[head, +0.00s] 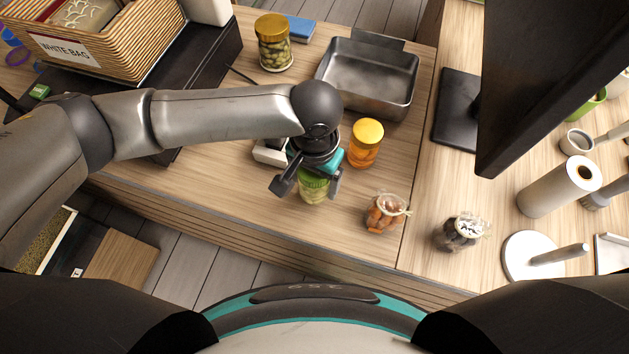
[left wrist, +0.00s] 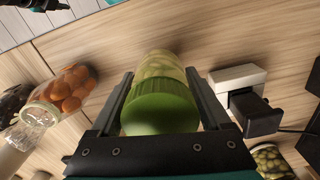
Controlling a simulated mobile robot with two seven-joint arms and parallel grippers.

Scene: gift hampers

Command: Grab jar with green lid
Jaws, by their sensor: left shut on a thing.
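The jar with the green lid (head: 314,188) stands on the wooden table, and its pale green contents show through the glass. In the left wrist view the green lid (left wrist: 158,112) faces the camera, between the two fingers. My left gripper (head: 307,188) is around this jar from above, its fingers shut on the jar's sides. The jar appears to be at table level; I cannot tell whether it touches the table.
A jar with a yellow lid (head: 366,143) stands close to the right. A white device (head: 270,151) sits close left. A metal tray (head: 369,78) and gold-lidded olive jar (head: 274,43) stand behind.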

